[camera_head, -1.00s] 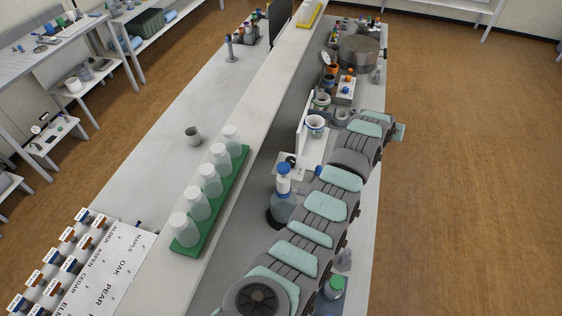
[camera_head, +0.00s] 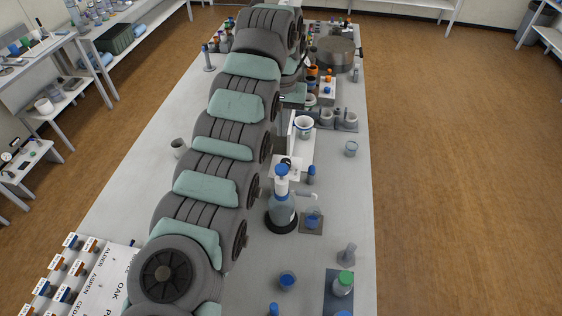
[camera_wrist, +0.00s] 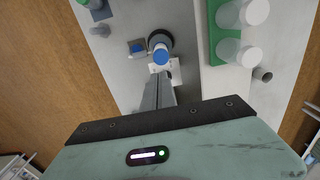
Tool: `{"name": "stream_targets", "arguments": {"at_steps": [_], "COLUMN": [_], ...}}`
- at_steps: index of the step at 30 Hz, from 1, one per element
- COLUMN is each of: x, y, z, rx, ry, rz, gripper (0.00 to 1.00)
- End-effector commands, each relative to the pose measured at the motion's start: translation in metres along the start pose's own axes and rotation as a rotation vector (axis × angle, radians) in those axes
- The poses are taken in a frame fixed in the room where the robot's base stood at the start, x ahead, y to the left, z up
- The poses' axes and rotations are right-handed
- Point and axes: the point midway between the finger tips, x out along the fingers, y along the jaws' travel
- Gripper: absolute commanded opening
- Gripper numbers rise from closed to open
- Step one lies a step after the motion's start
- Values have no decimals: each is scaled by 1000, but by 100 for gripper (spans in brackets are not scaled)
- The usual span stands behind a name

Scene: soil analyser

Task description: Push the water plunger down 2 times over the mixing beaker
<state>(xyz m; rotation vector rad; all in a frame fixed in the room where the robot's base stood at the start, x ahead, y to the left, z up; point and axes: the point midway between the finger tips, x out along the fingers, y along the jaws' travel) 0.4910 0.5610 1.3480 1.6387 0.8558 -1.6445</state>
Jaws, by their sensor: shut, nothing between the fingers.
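The water bottle (camera_head: 282,211) stands upright in a dark round base. Its blue-topped plunger (camera_head: 282,170) sticks up, with a spout pointing right. A small clear beaker with blue in it, likely the mixing beaker (camera_head: 313,216), stands on a square pad beside the bottle, under the spout's end. In the wrist view, the blue plunger top (camera_wrist: 160,55) lies just beyond the fingertips, with the small beaker (camera_wrist: 136,47) to its left. My gripper (camera_wrist: 160,78) is shut and empty. It appears apart from the plunger; the exact gap is unclear. The head view largely hides my fingers behind my arm.
A white stand with a cup (camera_head: 304,127) is behind the bottle. A blue-capped vial (camera_head: 311,174) and a blue cup (camera_head: 288,281) are near it. A green-capped jar (camera_head: 343,284) is at front right. Green-racked bottles (camera_wrist: 240,45) show right in the wrist view.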

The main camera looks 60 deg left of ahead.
Motion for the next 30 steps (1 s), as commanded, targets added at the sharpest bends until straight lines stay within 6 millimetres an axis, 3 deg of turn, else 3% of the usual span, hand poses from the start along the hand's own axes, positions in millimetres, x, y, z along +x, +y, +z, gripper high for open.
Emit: {"name": "stream_targets", "arguments": {"at_steps": [8,13,20,30], "x": [2,15,45,105], "y": [0,-1,1,0], "z": [-1,-1,-1,0], "rx": [0,-1,1,0], "ry": [2,1,2,-3], "rz": [1,1,3,1], "gripper": [0,0,0,0]}}
